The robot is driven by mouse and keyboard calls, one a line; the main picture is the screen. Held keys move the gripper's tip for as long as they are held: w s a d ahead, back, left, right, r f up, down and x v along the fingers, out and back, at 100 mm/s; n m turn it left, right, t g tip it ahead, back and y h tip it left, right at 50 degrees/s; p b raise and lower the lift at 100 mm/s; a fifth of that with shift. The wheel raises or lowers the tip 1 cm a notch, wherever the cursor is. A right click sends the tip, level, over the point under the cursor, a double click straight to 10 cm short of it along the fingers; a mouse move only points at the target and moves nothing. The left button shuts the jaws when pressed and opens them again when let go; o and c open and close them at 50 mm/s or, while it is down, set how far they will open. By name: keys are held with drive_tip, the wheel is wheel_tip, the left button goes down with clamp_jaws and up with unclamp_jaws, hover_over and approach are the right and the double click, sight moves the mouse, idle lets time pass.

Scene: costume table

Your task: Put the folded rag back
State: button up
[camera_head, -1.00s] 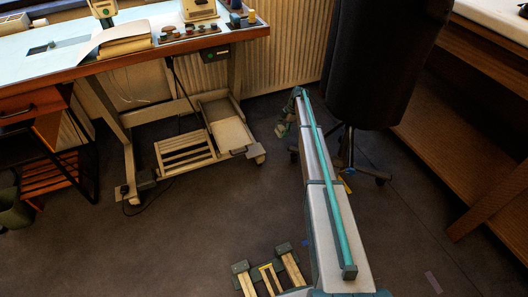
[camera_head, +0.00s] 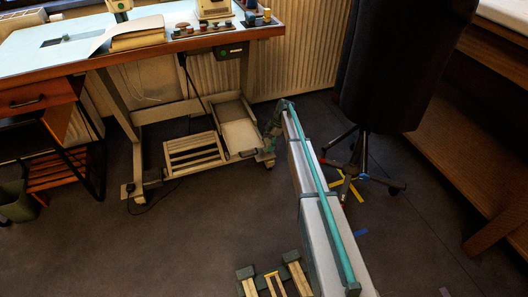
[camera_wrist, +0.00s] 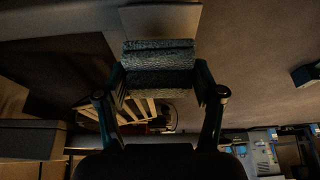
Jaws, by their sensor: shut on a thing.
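The folded rag (camera_wrist: 158,60), a grey-blue textured bundle, lies between the two fingers of my gripper (camera_wrist: 158,78) in the wrist view. The gripper is shut on it. In the head view my gripper (camera_head: 266,150) is low at the end of the arm, beside the right edge of the pale tray (camera_head: 240,134) under the sewing table; the rag cannot be made out there. In the wrist view a pale panel (camera_wrist: 160,20) shows just beyond the rag, and whether they touch cannot be told.
The sewing table (camera_head: 150,52) stands at left, with a slatted footrest (camera_head: 190,153) below it. A dark column on a wheeled base (camera_head: 345,165) stands right of my arm, near a wooden shelf unit (camera_head: 440,150). The floor (camera_head: 130,250) at front left is clear.

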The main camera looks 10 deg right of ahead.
sight(264, 149)
drive_tip(key=shift+s+a, duration=0.15)
drive_tip(key=shift+a, duration=0.65)
drive_tip(key=shift+a+f+b, duration=0.15)
drive_tip(key=shift+f+b, duration=0.5)
drive_tip(key=shift+f, duration=0.25)
drive_tip(key=shift+a+f+b, duration=0.1)
drive_tip(key=shift+f+b, duration=0.5)
drive_tip(key=shift+f, duration=0.25)
drive_tip(key=shift+f, duration=0.1)
drive_tip(key=o, duration=1.1)
